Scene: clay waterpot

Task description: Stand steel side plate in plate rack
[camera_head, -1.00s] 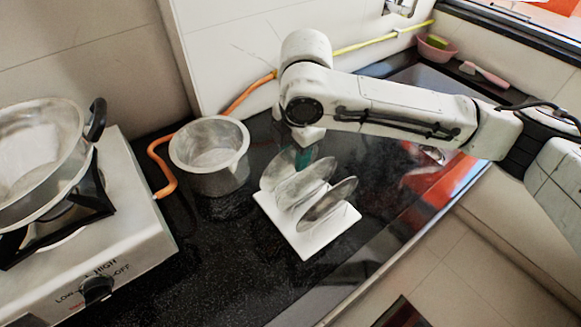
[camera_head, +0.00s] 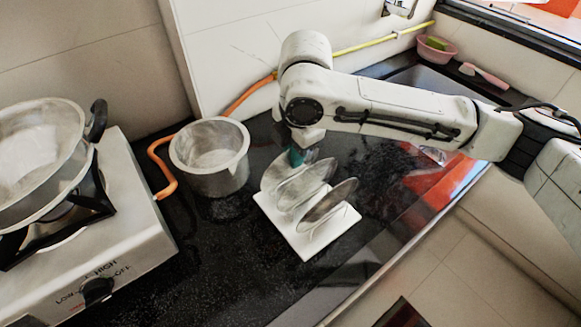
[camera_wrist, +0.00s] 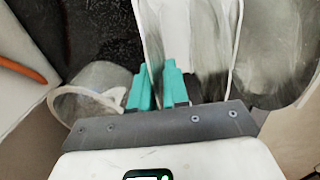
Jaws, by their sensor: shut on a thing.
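The white plate rack (camera_head: 306,243) stands on the dark counter in the head view. Three shiny steel plates stand tilted in a row over it: a front plate (camera_head: 328,203), a middle plate (camera_head: 305,184) and a rear plate (camera_head: 275,175). My gripper (camera_head: 297,157), with teal fingertips, is at the rear plate's upper edge and appears shut on this steel side plate. The wrist view shows the teal fingers (camera_wrist: 159,87) close together at a steel plate's edge (camera_wrist: 190,40). The rear plate's lower edge is hidden, so I cannot tell whether it touches the rack.
A steel pot (camera_head: 212,165) stands just left of the rack, close to the rear plate. A stove (camera_head: 120,230) with a large pan (camera_head: 40,150) is at the left. An orange hose (camera_head: 163,170) runs behind the pot. The counter in front of the rack is clear.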

